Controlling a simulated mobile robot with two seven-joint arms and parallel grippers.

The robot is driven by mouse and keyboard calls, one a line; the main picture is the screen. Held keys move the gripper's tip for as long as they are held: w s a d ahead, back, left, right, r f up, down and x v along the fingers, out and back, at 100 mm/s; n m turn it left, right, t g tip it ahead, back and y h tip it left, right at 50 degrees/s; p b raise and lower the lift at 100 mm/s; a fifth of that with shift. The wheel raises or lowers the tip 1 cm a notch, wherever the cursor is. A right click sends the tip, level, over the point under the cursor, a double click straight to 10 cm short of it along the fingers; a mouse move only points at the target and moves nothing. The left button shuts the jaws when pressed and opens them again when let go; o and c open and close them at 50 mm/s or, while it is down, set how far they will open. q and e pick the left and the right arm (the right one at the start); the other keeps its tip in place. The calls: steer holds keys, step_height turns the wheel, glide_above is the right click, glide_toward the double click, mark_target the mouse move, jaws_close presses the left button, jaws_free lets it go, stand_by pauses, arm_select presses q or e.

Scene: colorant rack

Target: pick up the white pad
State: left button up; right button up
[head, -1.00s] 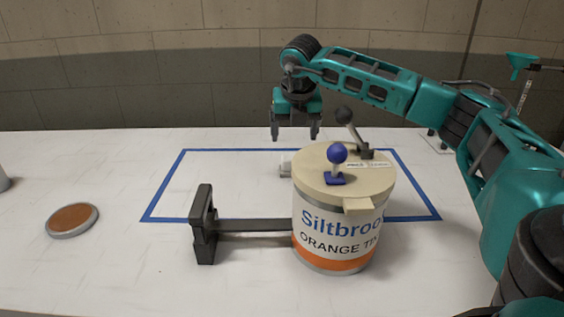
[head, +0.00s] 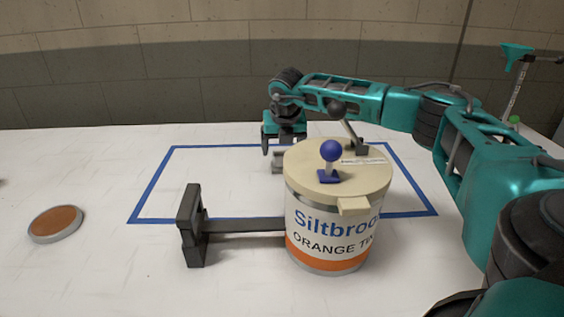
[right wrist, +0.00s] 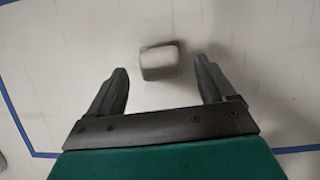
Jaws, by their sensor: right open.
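The white pad (right wrist: 161,58) is a small pale block with rounded edges and darker sides. In the right wrist view it lies on the white table, ahead of and between the fingertips of my right gripper (right wrist: 161,70), with a gap on both sides. In the head view the pad (head: 278,161) shows only partly, just left of the can's rim and behind it. My right gripper (head: 284,146) is open and empty above and behind the pad, its right finger partly hidden. My left gripper is not in view.
A Siltbrook orange tint can (head: 330,235) with a blue-knobbed lid stands in front of the pad. A dark bracket (head: 192,225) joins it at left. Blue tape (head: 165,180) outlines the work area. A brown-topped disc (head: 55,222) lies far left.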

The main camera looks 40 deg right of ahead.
mark_target(282, 152)
steer(key=x, duration=0.3)
steer(key=shift+w+f, duration=0.1)
steer(key=shift+f, duration=0.1)
steer(key=shift+d, duration=0.1)
steer(key=c, duration=1.1)
